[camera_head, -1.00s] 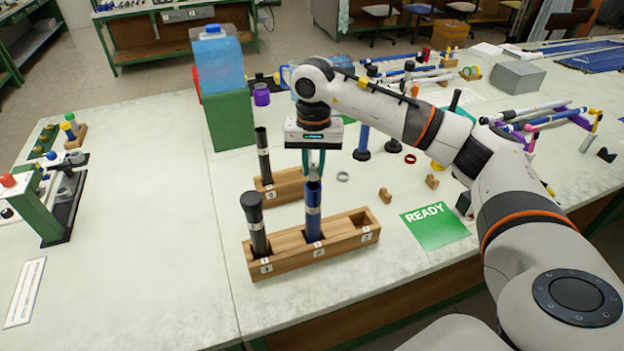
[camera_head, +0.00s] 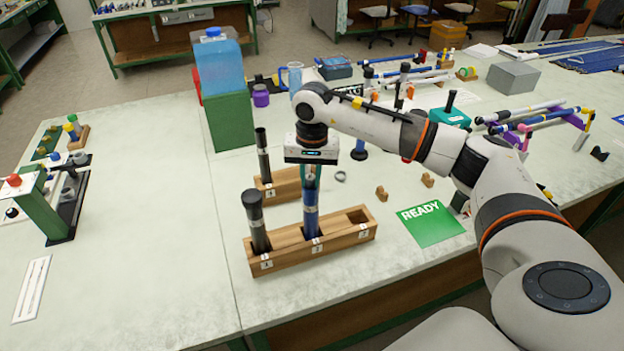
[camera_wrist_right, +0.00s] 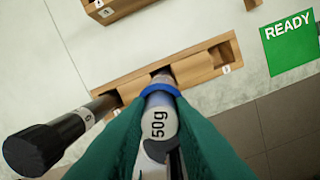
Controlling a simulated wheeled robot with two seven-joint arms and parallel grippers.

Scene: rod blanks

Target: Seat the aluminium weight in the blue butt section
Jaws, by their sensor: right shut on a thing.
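My right gripper (camera_head: 311,182) is shut on the aluminium weight (camera_wrist_right: 157,122), a silvery cylinder marked "50g" with a dark part at its near end. The weight is between the green fingers, at the mouth of the blue butt section (camera_head: 311,222). That section stands in the middle hole of the front wooden rack (camera_head: 285,260). In the right wrist view the section's blue rim (camera_wrist_right: 160,90) shows around the weight's far end. How deep the weight sits is hidden. My left gripper is out of view.
A black capped section (camera_head: 257,222) stands left in the same rack; the right hole (camera_head: 358,216) is empty. Another dark section (camera_head: 263,155) stands in a rack behind. A green READY card (camera_head: 432,225) lies to the right. The table's left middle is clear.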

